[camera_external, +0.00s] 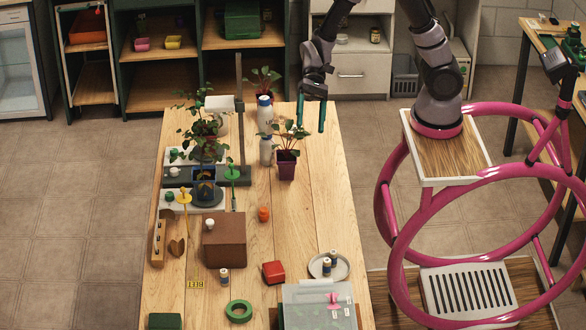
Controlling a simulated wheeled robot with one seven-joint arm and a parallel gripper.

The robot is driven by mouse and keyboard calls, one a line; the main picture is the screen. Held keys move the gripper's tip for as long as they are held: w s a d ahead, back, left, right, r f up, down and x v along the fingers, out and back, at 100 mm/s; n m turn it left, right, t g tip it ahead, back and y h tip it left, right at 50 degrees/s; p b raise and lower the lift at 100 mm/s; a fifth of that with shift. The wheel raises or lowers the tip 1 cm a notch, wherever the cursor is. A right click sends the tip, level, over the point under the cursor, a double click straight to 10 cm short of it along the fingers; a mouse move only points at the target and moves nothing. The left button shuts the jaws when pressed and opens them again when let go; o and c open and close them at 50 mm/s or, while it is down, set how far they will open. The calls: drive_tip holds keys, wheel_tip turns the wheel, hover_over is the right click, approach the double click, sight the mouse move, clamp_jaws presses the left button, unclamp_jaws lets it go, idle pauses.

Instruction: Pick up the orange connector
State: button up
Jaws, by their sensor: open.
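The orange connector (263,214) looks like a small orange piece standing on the wooden table, right of the brown box and in front of the purple plant pot. My gripper (312,115) hangs over the far right part of the table, fingers pointing down, behind and to the right of the connector and well apart from it. Its teal fingers are open and nothing shows between them.
A potted plant (287,165) stands between my gripper and the connector. A brown box (224,240), a red block (273,272), a plate with small bottles (313,266) and a green ring (238,311) lie nearer the camera. Bare table shows right of the connector.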

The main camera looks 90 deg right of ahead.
drive_tip(key=w+f+m+t+y, duration=0.1)
drive_tip(key=w+f+m, duration=0.2)
drive_tip(key=f, duration=0.2)
drive_tip(key=w+f+m+t, duration=0.2)
drive_tip(key=w+f+m, duration=0.1)
drive_tip(key=f, duration=0.3)
drive_tip(key=m+t+h, duration=0.2)
drive_tip(key=m+t, duration=0.2)
drive_tip(key=m, duration=0.2)
approach(264, 209)
drive_tip(key=x, duration=0.4)
drive_tip(key=shift+w+f, duration=0.15)
drive_tip(key=shift+f, duration=0.05)
drive_tip(key=shift+x, duration=2.9)
drive_tip(key=shift+f, duration=0.15)
clamp_jaws()
